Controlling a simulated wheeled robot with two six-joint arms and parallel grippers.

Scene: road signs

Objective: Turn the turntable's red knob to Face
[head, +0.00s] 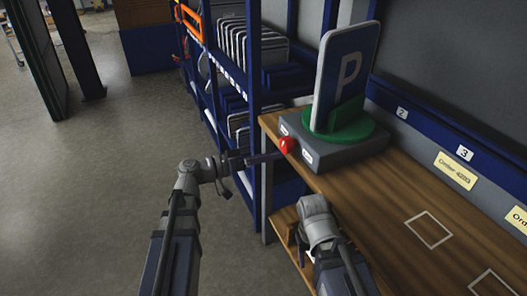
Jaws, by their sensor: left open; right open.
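The turntable has a grey box base (345,158) with a green disc (358,134) on top, standing at the far end of the wooden bench. A blue parking sign with a white P (347,72) stands upright on the disc in a green holder. The red knob (289,145) is on the base's front face, between two small white labels too small to read. My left gripper (272,157) is open, pointing right, with its tips close to the knob; I cannot tell whether they touch it. My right gripper (303,248) is open and empty, low at the bench's front edge, partly hidden by its wrist.
The wooden bench (385,195) carries white outlined squares and is otherwise clear. Numbered tags and yellow order cards (455,170) line its back. A blue rack (254,60) with several stored signs stands beyond the turntable. Open floor (110,180) lies left.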

